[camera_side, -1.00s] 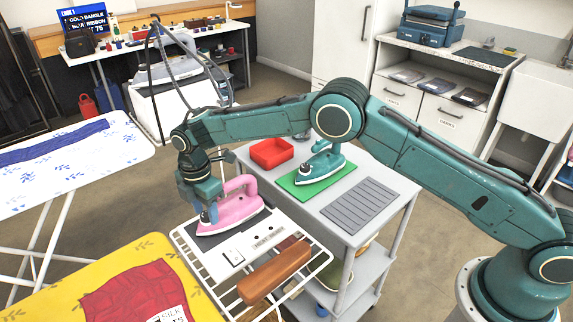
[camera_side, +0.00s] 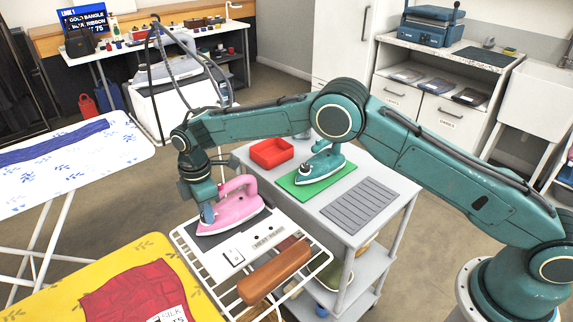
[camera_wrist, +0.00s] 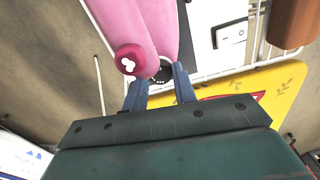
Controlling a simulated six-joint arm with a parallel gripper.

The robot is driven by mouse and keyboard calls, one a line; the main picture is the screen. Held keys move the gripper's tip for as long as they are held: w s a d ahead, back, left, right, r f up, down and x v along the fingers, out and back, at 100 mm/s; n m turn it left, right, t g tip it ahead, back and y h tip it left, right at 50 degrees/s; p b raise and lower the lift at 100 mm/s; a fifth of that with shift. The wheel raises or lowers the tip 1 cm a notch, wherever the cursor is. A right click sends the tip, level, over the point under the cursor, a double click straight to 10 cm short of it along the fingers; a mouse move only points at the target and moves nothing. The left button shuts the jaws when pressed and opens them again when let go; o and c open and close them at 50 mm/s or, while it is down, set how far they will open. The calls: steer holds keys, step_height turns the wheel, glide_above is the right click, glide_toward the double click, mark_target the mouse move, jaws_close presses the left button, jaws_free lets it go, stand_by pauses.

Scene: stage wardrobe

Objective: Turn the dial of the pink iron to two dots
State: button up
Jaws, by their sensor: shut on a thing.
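The pink iron (camera_side: 230,213) rests on a dark pad on the white wire rack. It also shows at the top of the wrist view (camera_wrist: 160,25), with a darker pink round knob (camera_wrist: 129,59) bearing white dots. My gripper (camera_side: 207,214) is at the iron's left end, pointing down. In the wrist view its two blue fingers (camera_wrist: 160,84) are closed on a small black dial (camera_wrist: 163,72) with light dots on its face. The dial's exact setting is too small to read with certainty.
The wire rack (camera_side: 190,262) also holds a switch plate (camera_side: 233,257) and a brown wooden block (camera_side: 273,272). A teal iron (camera_side: 321,166) on a green mat and a red tray (camera_side: 271,152) stand on the grey cart. A yellow ironing board (camera_side: 50,290) lies in front.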

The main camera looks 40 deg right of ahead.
steer(key=m, duration=0.3)
steer(key=shift+m, duration=2.3)
steer(key=o, duration=1)
steer(key=shift+r, duration=0.15)
step_height(320, 180, up, 14)
steer(key=shift+f, duration=0.2)
